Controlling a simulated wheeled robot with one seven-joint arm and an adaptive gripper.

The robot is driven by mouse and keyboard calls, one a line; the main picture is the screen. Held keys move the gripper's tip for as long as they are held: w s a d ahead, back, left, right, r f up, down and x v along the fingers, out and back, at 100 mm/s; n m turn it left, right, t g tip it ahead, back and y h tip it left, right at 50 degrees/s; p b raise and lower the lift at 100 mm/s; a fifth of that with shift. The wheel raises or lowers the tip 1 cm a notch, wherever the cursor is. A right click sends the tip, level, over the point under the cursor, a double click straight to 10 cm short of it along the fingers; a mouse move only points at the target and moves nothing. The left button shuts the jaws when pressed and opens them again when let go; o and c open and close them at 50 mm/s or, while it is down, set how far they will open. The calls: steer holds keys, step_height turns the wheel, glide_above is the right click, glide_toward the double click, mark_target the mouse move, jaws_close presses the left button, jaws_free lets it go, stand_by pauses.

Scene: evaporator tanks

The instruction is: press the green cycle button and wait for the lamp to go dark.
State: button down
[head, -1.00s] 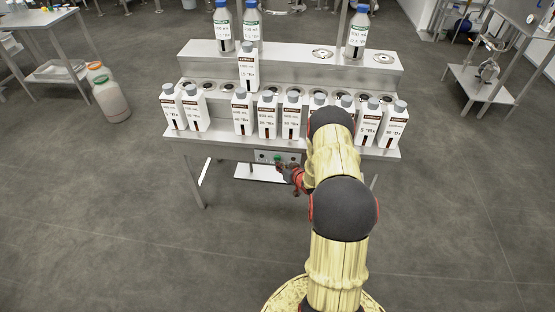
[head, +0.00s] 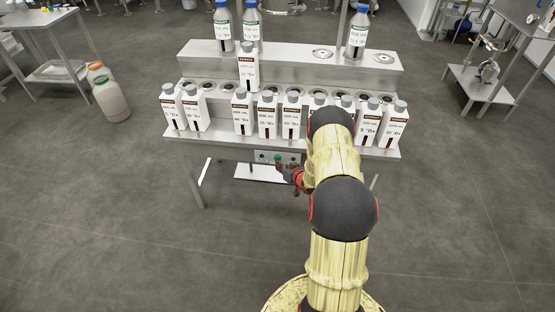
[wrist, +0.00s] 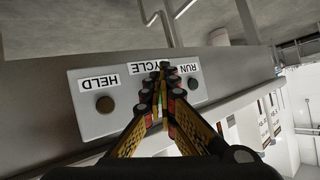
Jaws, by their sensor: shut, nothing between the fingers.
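The grey control panel (wrist: 88,125) is on the front edge of the steel bench and carries labels HELD, CYCLE and RUN. The green cycle button (head: 277,158) shows small in the head view. In the wrist view my gripper covers most of it and part of the CYCLE label. My gripper (wrist: 163,68) is shut and empty, with its fingertips at the middle of the panel; I cannot tell whether they touch the button. The round HELD lamp (wrist: 105,104) looks dull brown, and the round RUN lamp (wrist: 193,83) looks dark.
The steel bench (head: 230,150) holds a row of white labelled bottles (head: 242,115) close above the panel. Blue-capped bottles (head: 222,28) stand on its upper shelf. A jug (head: 111,100) is on the floor at left. The floor in front is clear.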

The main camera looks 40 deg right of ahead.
steer(key=shift+w+d+r, duration=0.1)
steer(key=shift+w+d, duration=0.15)
steer(key=shift+d, duration=0.1)
stand_by(0.3)
steer(key=shift+s+a, duration=0.15)
steer(key=shift+a, duration=0.05)
steer(key=s+a+p, duration=0.1)
steer(key=s+a, duration=0.3)
steer(key=shift+a, duration=0.4)
stand_by(0.4)
stand_by(0.6)
